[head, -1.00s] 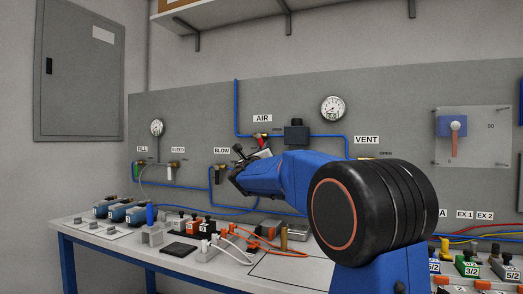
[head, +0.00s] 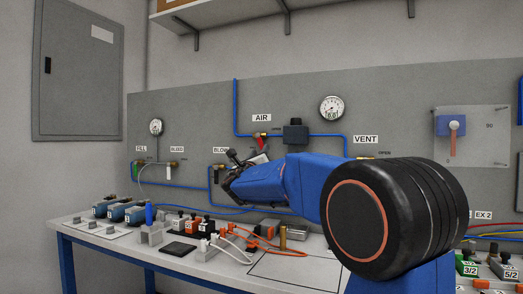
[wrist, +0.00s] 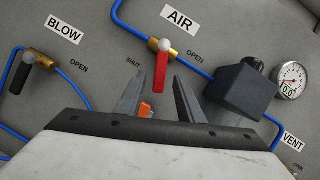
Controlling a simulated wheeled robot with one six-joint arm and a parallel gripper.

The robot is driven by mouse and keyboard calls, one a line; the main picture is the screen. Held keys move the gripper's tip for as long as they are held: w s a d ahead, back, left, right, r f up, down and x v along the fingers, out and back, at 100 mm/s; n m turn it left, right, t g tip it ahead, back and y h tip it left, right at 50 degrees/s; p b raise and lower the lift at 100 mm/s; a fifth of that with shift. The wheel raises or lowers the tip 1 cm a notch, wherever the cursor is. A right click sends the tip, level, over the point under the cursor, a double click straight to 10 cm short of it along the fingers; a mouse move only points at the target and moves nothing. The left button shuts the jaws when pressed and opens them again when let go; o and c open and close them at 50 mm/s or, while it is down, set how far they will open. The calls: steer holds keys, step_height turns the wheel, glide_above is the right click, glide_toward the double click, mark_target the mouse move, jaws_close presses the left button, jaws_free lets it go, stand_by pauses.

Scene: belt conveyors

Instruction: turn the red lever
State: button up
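The red lever (wrist: 161,72) hangs from a brass valve on the blue pipe under the AIR label in the wrist view. Its handle points down in that picture, between the SHUT mark (wrist: 133,62) and the OPEN mark (wrist: 195,57). In the head view the red lever (head: 263,144) slants down and right. My gripper (wrist: 160,78) is open, with one finger on each side of the lever in the wrist picture; no contact is visible. In the head view my gripper (head: 234,160) is below and left of the lever, its fingers hard to make out.
A dark block (wrist: 240,92) and a gauge (wrist: 291,80) sit right of the lever. A black-handled BLOW valve (wrist: 22,72) is at left. An orange thing (wrist: 145,110) shows between the fingers. The bench (head: 110,240) below holds several small parts.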

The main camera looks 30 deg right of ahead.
steer(key=v, duration=1.2)
steer(key=shift+s, duration=0.15)
steer(key=shift+a, duration=0.1)
steer(key=shift+c, duration=0.3)
